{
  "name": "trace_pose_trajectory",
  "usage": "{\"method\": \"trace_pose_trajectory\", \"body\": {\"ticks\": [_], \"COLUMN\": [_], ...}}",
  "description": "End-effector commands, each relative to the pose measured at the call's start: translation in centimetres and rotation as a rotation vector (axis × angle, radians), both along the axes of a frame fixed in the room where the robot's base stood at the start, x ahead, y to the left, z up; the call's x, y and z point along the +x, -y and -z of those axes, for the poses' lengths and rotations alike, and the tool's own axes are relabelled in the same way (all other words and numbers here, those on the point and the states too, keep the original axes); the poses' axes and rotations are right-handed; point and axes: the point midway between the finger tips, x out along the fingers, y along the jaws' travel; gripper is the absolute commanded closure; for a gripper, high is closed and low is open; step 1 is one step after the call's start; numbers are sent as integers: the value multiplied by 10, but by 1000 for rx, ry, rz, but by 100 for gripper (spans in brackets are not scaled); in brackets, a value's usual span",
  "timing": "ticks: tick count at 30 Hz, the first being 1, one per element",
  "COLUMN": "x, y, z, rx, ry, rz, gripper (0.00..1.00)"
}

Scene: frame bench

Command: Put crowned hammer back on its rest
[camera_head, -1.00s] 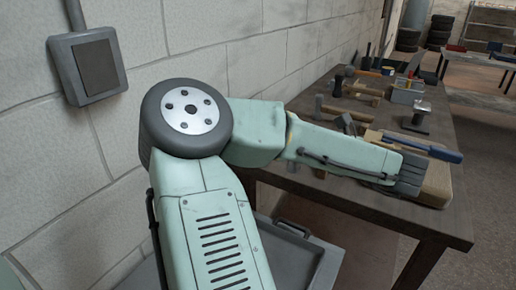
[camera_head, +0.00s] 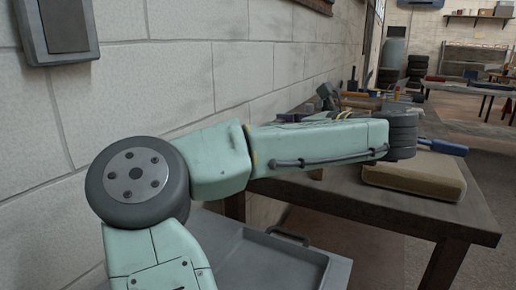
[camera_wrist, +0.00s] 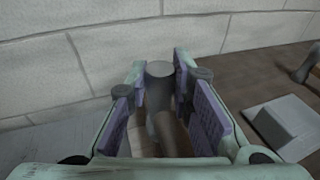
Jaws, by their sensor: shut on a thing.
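In the wrist view my gripper (camera_wrist: 160,88) is shut on a hammer, which I take to be the crowned hammer (camera_wrist: 160,74). Its round grey head points toward the fingertips, and its brown handle (camera_wrist: 174,135) runs back between the purple pads. The head's striking face and the handle's far end are not clear. I cannot tell which thing is the hammer's rest. A grey block with a wide base (camera_wrist: 284,122) stands on the bench to the right of my gripper, apart from it.
The dark wooden bench (camera_head: 340,197) runs along the block wall (camera_head: 265,70). A beige padded block (camera_head: 415,178) lies near its front end, with a blue-handled tool (camera_head: 443,147) behind. Several tools crowd farther back. A grey tray (camera_head: 265,265) stands before the bench.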

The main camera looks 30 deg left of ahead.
Motion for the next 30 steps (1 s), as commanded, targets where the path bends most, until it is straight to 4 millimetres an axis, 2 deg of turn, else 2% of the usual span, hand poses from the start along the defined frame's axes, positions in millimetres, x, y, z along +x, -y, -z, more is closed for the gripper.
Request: {"method": "trace_pose_trajectory", "body": {"ticks": [1, 2, 4, 8, 11, 17, 24, 27, 30], "x": [10, 14, 21, 31, 46, 59, 61, 70, 75], "y": [-13, -19, -28, -43, -67, -70, -86, -100, -106], "z": [10, 11, 1, 5, 4, 3, 10, 9, 11], "rx": [-11, -12, -10, -10, -3, -5, -8, -1, 0], "ry": [4, 3, 2, -1, 0, 8, 0, 0, -1], "rz": [-2, -3, 1, -2, -7, 22, -1, -5, -3], "gripper": [100, 100, 100, 100, 100, 100, 100, 100, 100]}}
